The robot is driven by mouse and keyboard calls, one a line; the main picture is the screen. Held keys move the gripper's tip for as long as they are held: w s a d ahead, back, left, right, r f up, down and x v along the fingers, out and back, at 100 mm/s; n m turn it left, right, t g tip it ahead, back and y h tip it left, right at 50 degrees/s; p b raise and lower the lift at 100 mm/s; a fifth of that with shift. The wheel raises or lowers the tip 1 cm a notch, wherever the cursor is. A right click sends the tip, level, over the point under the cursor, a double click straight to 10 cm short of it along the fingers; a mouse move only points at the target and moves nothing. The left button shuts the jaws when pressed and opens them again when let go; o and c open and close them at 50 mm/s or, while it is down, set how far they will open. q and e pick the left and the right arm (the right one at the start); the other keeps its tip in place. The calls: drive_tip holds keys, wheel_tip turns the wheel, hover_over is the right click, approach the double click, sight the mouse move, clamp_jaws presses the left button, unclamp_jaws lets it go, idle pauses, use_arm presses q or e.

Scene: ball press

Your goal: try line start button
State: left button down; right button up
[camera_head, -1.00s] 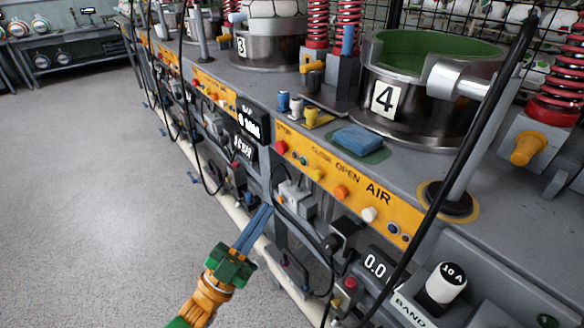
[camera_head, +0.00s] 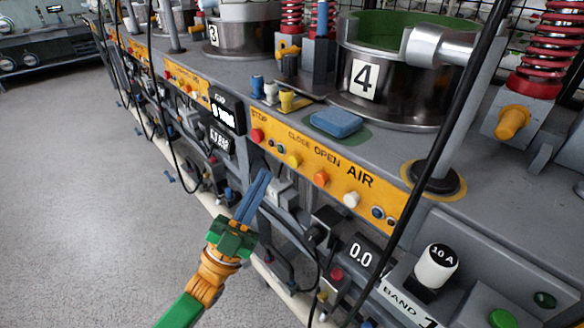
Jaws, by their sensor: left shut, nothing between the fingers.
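My left gripper (camera_head: 262,176), with long blue fingers, is shut and empty. Its tips are in front of the machine, just below the left part of the yellow panel (camera_head: 340,181); I cannot tell whether they touch anything. The panel carries a red button (camera_head: 257,135) under STOP, a yellow button (camera_head: 294,160), an orange button (camera_head: 321,178) and a white button (camera_head: 351,199) near AIR. A green button (camera_head: 503,318) shows at the bottom right edge. No readable label marks a line start button. My right gripper is not in view.
A white knob (camera_head: 436,267) marked 10 A stands at the lower right. A black cable crosses in front of the panel's right end. A blue sponge-like block (camera_head: 336,123) lies before drum 4 (camera_head: 385,95). Open grey floor (camera_head: 90,200) is on the left.

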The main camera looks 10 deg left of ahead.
sight(294, 162)
use_arm(q)
drive_tip(key=shift+w+d+b, duration=0.45)
drive_tip(key=shift+w+d, duration=0.45)
drive_tip(key=shift+w, duration=0.3)
drive_tip(key=shift+w+d, duration=0.1)
idle(1.1)
drive_tip(key=shift+w+d, duration=0.15)
drive_tip(key=shift+w, duration=0.05)
drive_tip(key=shift+w+d+b, duration=0.3)
drive_tip(key=shift+w+b, duration=0.05)
drive_tip(key=shift+b, duration=0.15)
idle(0.7)
drive_tip(key=shift+a, duration=0.1)
drive_tip(key=shift+s+a+p, duration=0.45)
drive_tip(key=shift+s, duration=0.2)
